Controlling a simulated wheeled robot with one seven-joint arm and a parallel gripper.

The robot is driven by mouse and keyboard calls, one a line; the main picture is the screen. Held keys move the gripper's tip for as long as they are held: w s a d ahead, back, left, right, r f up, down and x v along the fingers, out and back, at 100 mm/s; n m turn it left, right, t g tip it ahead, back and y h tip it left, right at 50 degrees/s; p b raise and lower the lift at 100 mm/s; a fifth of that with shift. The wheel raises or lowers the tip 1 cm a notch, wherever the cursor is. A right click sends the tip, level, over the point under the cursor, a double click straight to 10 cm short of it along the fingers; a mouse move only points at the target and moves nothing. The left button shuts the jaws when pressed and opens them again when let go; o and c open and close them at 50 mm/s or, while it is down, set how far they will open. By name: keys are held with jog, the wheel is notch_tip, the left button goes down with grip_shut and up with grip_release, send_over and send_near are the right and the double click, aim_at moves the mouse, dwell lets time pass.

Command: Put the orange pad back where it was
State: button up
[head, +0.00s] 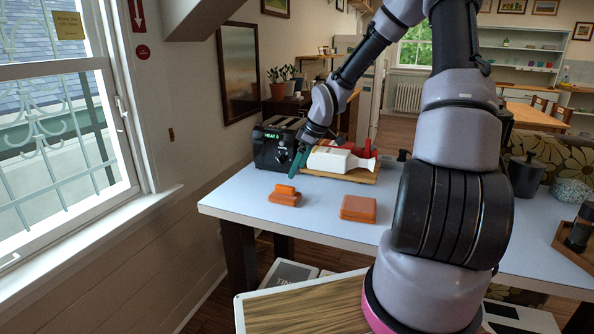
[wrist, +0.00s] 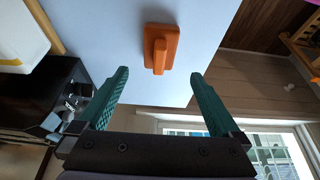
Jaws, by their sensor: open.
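Two orange things lie on the pale table (head: 235,200). The left one, an orange pad with a narrow raised block on top (head: 284,198), sits near the left edge. A flat, squarish orange pad (head: 358,209) lies to its right near the front edge. My gripper (head: 298,165) has teal fingers, is open and empty, and hangs above the table behind the left orange thing. In the wrist view the orange pad with the raised block (wrist: 160,50) shows just beyond and between the open fingertips (wrist: 160,75), apart from them. The flat pad is not visible there.
A black toaster (head: 272,147) with a green display stands at the back left, close to my gripper. A wooden board (head: 345,176) bears white and red things. A dark pot (head: 526,176) stands right. Bare tabletop lies between the two orange things.

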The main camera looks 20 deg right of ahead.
jog(key=s+d+r+m+t+h, duration=0.1)
jog(key=s+r+m+t, duration=0.3)
jog(key=s+r+m, duration=1.1)
jog(key=s+d+r, duration=0.1)
jog(key=s+r, duration=1.1)
jog(key=r, duration=0.1)
jog(key=shift+s+r+t+h, duration=0.15)
jog(key=shift+r+t+h, duration=0.1)
jog(key=shift+t+h, duration=0.05)
